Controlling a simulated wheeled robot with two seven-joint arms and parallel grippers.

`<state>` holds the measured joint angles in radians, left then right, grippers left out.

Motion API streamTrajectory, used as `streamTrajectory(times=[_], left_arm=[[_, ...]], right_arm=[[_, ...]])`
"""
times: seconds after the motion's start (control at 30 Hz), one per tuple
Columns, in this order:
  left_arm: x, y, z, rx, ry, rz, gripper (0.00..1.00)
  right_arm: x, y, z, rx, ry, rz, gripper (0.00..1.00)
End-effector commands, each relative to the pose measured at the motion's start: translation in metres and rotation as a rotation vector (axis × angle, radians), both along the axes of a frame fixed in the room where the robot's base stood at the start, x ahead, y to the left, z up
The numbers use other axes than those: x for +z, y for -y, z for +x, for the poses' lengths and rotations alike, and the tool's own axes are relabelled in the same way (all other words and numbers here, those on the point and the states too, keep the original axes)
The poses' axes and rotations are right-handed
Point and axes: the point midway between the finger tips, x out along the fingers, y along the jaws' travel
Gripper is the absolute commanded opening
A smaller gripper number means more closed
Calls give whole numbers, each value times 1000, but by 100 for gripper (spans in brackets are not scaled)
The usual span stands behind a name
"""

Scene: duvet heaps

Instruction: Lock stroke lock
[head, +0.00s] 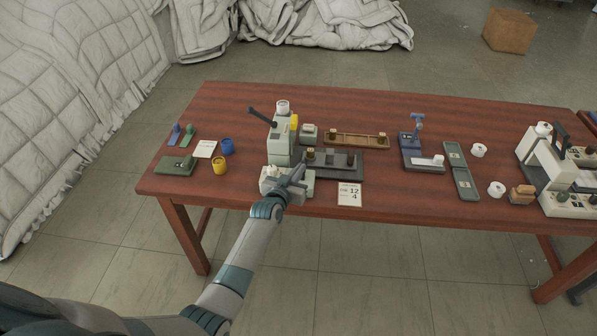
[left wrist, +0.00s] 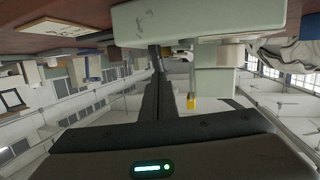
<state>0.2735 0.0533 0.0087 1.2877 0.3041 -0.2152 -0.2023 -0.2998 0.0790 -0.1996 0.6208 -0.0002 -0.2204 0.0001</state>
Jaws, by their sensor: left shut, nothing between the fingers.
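A pale green press-like machine (head: 279,155) stands on the table, with a black lever (head: 262,118) slanting up to the left and a yellow piece (head: 294,122) on its right side. My left gripper (head: 300,172) is shut and empty, in front of the machine at its low front block (head: 268,184). Whether it touches the machine cannot be told. In the left wrist view the gripper (left wrist: 158,58) points at the machine's pale body (left wrist: 200,22), and a yellow-tipped part (left wrist: 192,102) shows beside the fingers. My right gripper is not in view.
A dark fixture with posts (head: 346,170) and a wooden tray (head: 370,141) lie right of the machine. A printed card (head: 349,200) lies in front. Blue (head: 227,147) and yellow (head: 219,167) cups stand left. A second machine (head: 540,165) stands far right.

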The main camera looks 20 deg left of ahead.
Motion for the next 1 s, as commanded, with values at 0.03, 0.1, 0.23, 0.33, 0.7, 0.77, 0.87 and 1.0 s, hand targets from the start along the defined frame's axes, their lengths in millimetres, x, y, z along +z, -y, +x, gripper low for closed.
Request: streamTrajectory(times=[0.03, 0.1, 0.23, 0.33, 0.7, 0.77, 0.87, 1.0], left_arm=[[2, 0, 1, 0, 2, 1, 0], [2, -1, 2, 0, 3, 1, 0], [2, -1, 2, 0, 3, 1, 0], [2, -1, 2, 0, 4, 1, 0], [3, -1, -1, 0, 4, 1, 0], [3, -1, -3, 0, 4, 1, 0], [4, -1, -10, 0, 4, 1, 0], [6, -1, -25, 1, 3, 0, 0]], right_arm=[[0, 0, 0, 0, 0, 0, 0], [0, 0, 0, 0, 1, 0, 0], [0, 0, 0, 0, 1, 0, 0], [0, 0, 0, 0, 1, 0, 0], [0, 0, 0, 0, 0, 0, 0], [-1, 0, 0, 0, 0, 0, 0], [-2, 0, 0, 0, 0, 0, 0], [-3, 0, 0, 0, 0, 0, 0]])
